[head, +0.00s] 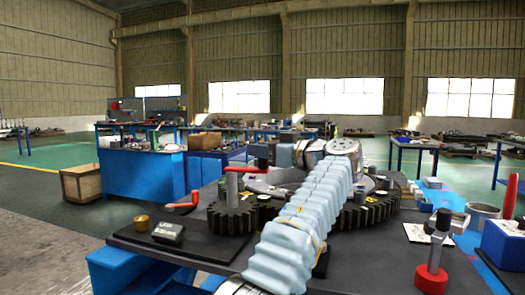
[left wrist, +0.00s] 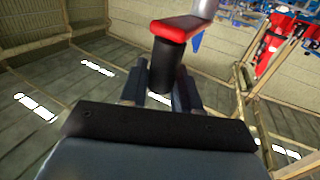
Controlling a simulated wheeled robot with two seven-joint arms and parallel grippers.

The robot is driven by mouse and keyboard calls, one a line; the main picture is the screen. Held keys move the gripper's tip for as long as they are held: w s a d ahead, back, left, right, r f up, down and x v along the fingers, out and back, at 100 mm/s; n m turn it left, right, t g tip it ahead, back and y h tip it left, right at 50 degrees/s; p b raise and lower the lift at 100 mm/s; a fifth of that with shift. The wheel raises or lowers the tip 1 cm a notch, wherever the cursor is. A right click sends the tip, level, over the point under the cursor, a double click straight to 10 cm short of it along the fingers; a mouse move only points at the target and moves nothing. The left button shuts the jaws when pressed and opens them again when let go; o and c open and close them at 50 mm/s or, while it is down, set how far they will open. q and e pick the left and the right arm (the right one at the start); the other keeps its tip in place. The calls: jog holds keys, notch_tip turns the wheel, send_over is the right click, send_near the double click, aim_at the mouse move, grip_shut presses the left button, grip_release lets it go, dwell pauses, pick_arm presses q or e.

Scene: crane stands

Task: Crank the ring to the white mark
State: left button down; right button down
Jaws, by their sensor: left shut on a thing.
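A crank with a red arm (head: 243,169) stands on a grey post (head: 231,187) above a black toothed gear (head: 228,218). My left gripper (head: 271,158) is at the far end of the red arm. In the left wrist view its fingers (left wrist: 160,92) are shut on the crank's black upright grip (left wrist: 166,62), under the red arm (left wrist: 186,27). A grey round part (head: 262,183) and more dark gear teeth (head: 378,213) show behind my sleeved left arm, which hides much of the middle. I cannot make out the white mark. My right gripper is not in view.
The dark bench top (head: 355,268) also carries a second red handle (head: 182,205), a small grey box (head: 168,232), a brass piece (head: 141,222) and a red-based stand (head: 431,281). A blue box (head: 503,243) is at the right. Blue benches stand behind.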

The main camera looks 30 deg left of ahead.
pick_arm(q)
jog(key=shift+w, duration=0.2)
dwell(0.3)
jog(key=c, duration=0.9)
grip_release()
jog(key=shift+f, duration=0.1)
jog(key=v, duration=1.3)
jog(key=shift+s+d, duration=0.1)
jog(key=shift+d, duration=0.3)
